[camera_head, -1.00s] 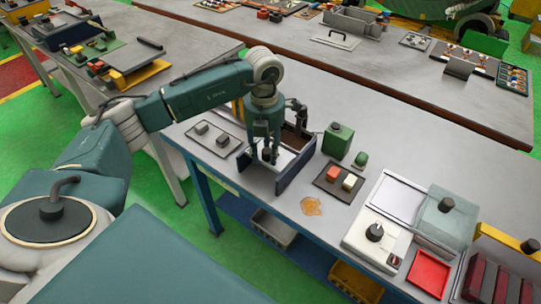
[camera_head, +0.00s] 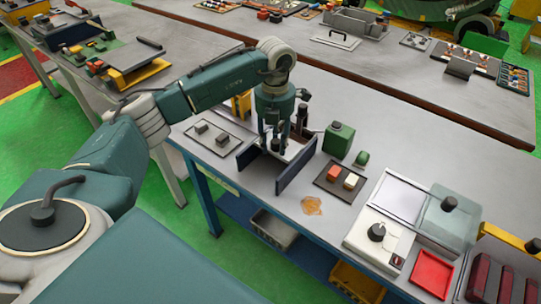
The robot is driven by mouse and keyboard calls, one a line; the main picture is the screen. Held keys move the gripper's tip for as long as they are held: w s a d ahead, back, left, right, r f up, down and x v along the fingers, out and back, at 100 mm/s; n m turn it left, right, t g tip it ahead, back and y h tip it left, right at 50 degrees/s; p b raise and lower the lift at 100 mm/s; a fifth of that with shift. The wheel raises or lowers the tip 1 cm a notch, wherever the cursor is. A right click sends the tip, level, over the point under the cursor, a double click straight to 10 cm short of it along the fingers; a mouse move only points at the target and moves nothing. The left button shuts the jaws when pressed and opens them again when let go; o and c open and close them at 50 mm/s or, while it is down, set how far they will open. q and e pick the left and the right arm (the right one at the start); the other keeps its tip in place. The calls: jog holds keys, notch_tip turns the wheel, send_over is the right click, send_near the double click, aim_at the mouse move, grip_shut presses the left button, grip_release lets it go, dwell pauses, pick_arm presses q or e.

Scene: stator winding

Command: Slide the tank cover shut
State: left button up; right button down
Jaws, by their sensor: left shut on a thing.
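The tank (camera_head: 304,152) is an open-ended box between two dark blue side rails (camera_head: 296,172) on the grey bench. Its pale cover lies mostly behind my left gripper (camera_head: 279,147), between the rails towards the back. My left gripper points down and is shut on the cover's dark knob; the fingers hide most of the knob. The near end between the rails shows bare bench. How much of the tank's dark opening the cover overlaps is hidden by the gripper. My right gripper is out of view.
Right of the tank stand a green box (camera_head: 338,139) and a dark tray with red and cream blocks (camera_head: 336,183). Left is a tray with two grey blocks (camera_head: 222,139). An orange patch (camera_head: 312,206) lies near the front edge. A red tray (camera_head: 431,273) is farther right.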

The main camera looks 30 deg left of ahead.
pick_arm(q)
jog(key=shift+w+d+f+b, duration=0.1)
jog(key=shift+w+b, duration=0.2)
jog(key=shift+w, duration=0.6)
jog(key=shift+w+d+f+b, duration=0.15)
jog(key=shift+w+b, duration=0.2)
jog(key=shift+w, duration=0.5)
jog(key=shift+w+d+f+b, duration=0.1)
jog(key=shift+w+b, duration=0.2)
jog(key=shift+w, duration=0.6)
jog(key=o, duration=0.4)
jog(key=shift+w, duration=0.1)
jog(key=shift+o, duration=1)
jog(key=shift+r, duration=0.1)
jog(key=shift+w+r+p, duration=0.2)
jog(key=shift+r+p, duration=0.65)
jog(key=shift+r, duration=0.25)
jog(key=shift+a+r+p, duration=0.1)
jog(key=shift+r+p, duration=1.15)
jog(key=shift+r, duration=0.8)
